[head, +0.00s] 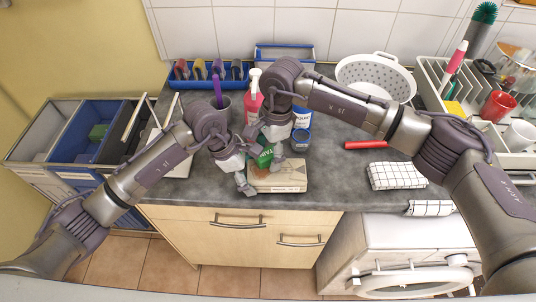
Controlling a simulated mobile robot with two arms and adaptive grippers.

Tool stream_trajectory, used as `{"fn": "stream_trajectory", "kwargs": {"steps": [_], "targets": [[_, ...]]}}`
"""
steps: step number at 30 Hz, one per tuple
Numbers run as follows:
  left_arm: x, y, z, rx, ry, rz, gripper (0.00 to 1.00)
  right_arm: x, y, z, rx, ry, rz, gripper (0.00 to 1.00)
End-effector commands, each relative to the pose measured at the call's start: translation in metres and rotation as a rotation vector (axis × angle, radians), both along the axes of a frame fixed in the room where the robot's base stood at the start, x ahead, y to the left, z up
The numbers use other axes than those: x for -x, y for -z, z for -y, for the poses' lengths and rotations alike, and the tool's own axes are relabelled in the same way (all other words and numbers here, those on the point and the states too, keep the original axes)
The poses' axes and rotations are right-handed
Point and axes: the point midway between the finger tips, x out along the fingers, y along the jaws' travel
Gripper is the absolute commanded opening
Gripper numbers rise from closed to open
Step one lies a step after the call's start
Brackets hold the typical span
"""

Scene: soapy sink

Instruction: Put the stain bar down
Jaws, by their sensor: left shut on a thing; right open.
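The stain bar seems to be the green item with white lettering (265,156) near the front of the counter, partly hidden by my grippers. My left gripper (246,178) is shut on it, just above or at the left edge of a pale, flat box or board (279,181). My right gripper (272,153) is open, close to the right and upper side of the green item; whether it touches it cannot be told. The contact between the green item and the pale board is hidden.
A red bottle (254,98), a blue-labelled container (301,121) and a blue-rimmed cup (300,139) stand close behind. Bare counter shows around (335,170).

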Motion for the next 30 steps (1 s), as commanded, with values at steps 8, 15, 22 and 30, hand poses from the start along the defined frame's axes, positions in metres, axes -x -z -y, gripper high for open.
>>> {"fn": "stream_trajectory", "kwargs": {"steps": [8, 15, 22, 30], "targets": [[0.000, -0.001, 0.000, 0.001, 0.001, 0.001, 0.18, 0.000, 0.000, 0.000, 0.000, 0.000, -0.001, 0.36], [0.000, -0.001, 0.000, 0.002, 0.001, 0.001, 0.18, 0.000, -0.001, 0.000, 0.000, 0.000, 0.000, 0.00], [0.000, -0.001, 0.000, 0.001, 0.001, 0.001, 0.18, -0.001, -0.005, 0.000, 0.000, 0.000, 0.001, 0.00], [0.000, -0.001, 0.000, 0.001, 0.001, 0.001, 0.18, -0.001, -0.053, 0.000, 0.000, 0.000, 0.005, 0.00]]}}
